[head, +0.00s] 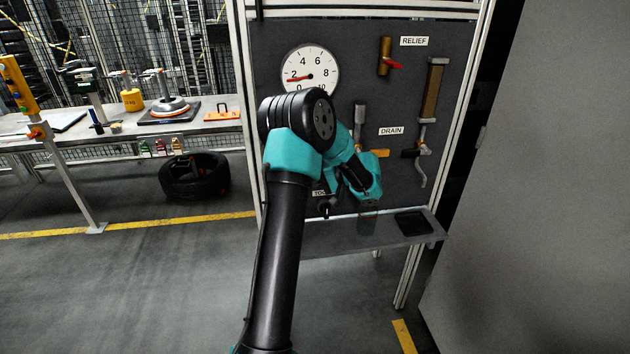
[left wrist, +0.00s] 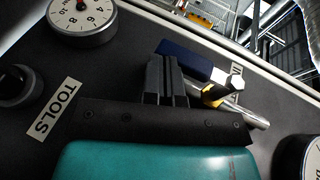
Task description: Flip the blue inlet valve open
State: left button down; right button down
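The blue inlet valve's lever handle (left wrist: 195,62) shows in the left wrist view, slanting down to the right. It meets a bright metal valve body (left wrist: 238,84) with a yellow band and a pipe. My left gripper (left wrist: 167,80) has its dark fingers close together, with nothing seen between them. The fingertips overlap the near edge of the handle in the picture; I cannot tell whether they touch it. In the head view my left arm (head: 275,260) reaches to the dark panel and hides the blue valve and the gripper's fingers. My right gripper is not in view.
The panel carries a pressure gauge (head: 309,70), a red-handled RELIEF valve (head: 385,58) and a DRAIN valve with a yellow-orange handle (head: 380,153). A black knob (left wrist: 17,86) sits near the TOOLS label. A shelf (head: 330,240) juts out below the panel.

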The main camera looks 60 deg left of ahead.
pick_arm(q)
jog(key=shift+s+f, duration=0.1)
dwell(0.5)
jog(key=w+d, duration=0.8)
jog(key=w, duration=0.3)
jog(key=shift+d, duration=0.15)
jog(key=shift+w, duration=0.1)
jog(key=s+d+f+m+t+h, duration=0.2)
jog(key=d+f+m+h, duration=0.2)
jog(key=d+f, duration=0.55)
jog(key=s+d+f+m+t+h, duration=0.25)
jog(key=d+f, duration=0.45)
jog(key=f, duration=0.6)
jog(key=s+d+f+m+t+h, duration=0.1)
jog(key=s+d+f+t+h, duration=0.2)
jog(key=d, duration=0.7)
jog(key=s+d+f+m+t+h, duration=0.1)
jog(key=s+d+f+t+h, duration=0.2)
jog(key=s+d+f, duration=0.4)
jog(key=s+d+h, duration=0.1)
jog(key=s+d, duration=0.1)
jog(key=d, duration=0.1)
jog(key=shift+f+t, duration=0.25)
jog(key=shift+t, duration=0.1)
